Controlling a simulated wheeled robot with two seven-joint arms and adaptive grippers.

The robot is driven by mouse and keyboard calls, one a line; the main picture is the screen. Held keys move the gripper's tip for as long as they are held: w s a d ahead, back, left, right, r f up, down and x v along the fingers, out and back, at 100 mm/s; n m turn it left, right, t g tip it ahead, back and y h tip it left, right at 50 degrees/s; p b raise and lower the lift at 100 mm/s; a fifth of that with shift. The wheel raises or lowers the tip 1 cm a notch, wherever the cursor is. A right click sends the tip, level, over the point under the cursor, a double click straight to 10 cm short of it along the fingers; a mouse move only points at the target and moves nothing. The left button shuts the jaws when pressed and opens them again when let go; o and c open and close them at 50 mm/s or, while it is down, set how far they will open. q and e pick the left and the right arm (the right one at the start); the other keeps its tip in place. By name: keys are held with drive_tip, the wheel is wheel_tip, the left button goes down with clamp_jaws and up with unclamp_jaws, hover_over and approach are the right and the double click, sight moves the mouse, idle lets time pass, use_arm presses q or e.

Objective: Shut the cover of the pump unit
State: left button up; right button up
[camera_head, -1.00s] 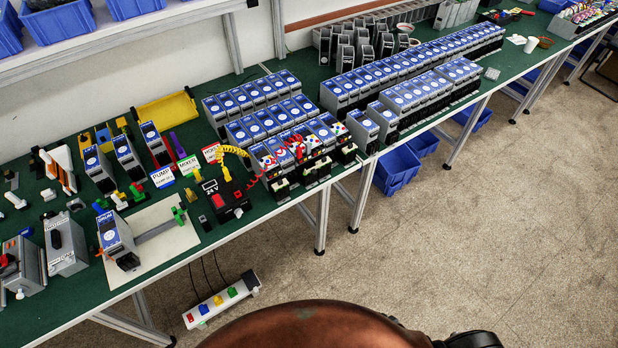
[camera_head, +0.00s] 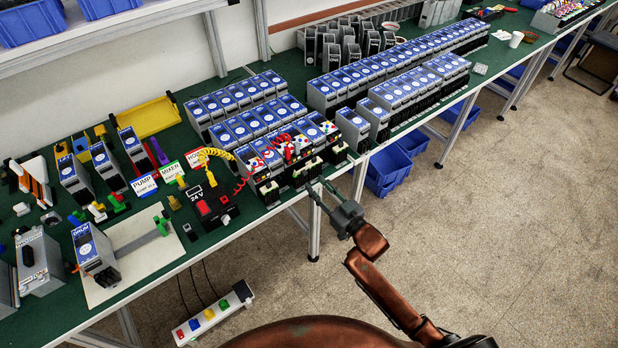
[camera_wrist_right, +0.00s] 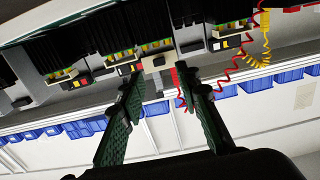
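My right gripper (camera_head: 318,190) reaches up from the lower right to the table's front edge, by the front row of soft starters. In the right wrist view its two fingers (camera_wrist_right: 163,80) are spread apart with nothing held between them. Beyond the fingertips are starter units with dark terminal fronts (camera_wrist_right: 122,58) and a small pale block (camera_wrist_right: 155,62). A PUMP card (camera_head: 143,185) stands left of the MIXER and HOIST cards. Which unit is the pump unit, and how its cover stands, I cannot tell. My left gripper is out of view.
A black 24 V supply (camera_head: 210,208) with yellow and red coiled leads stands left of the front row. Blue-faced starters (camera_head: 355,122) fill the back. Blue bins (camera_head: 388,170) sit under the table.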

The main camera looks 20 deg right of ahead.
sight(306, 174)
drive_tip(key=x, duration=0.5)
drive_tip(key=shift+w+f, duration=0.1)
drive_tip(key=shift+w, duration=0.05)
drive_tip(key=shift+c, duration=0.5)
clamp_jaws()
